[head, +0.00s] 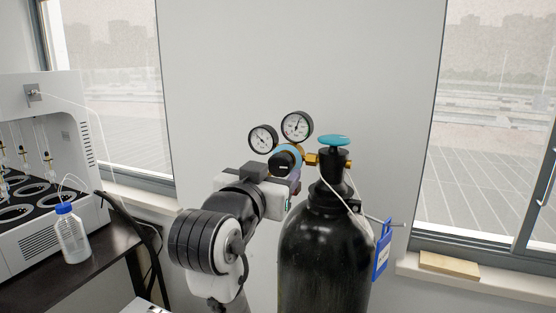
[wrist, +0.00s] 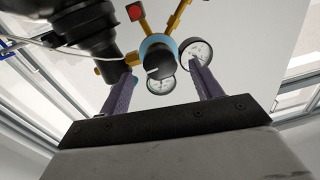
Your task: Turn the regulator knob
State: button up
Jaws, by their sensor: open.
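The regulator knob (head: 282,163) is black with a short white mark, set in a blue regulator body below two round gauges. In the wrist view the knob (wrist: 160,62) shows beyond and between my gripper's fingertips. My gripper (wrist: 161,68) is open, with one purple finger to each side of the knob; I cannot tell whether either touches it. In the head view my gripper (head: 293,181) is just below and right of the knob, partly hidden by my wrist. The regulator joins the black gas cylinder (head: 322,255) through brass fittings (head: 312,159).
A teal valve wheel (head: 334,141) tops the cylinder, right of the regulator. The gauges (head: 297,126) stand close above the knob. A distiller (head: 40,170) and a bottle (head: 71,236) are at left.

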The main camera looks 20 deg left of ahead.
aim_at(279, 167)
jog(key=shift+w+p, duration=0.4)
jog(key=shift+w, duration=1.45)
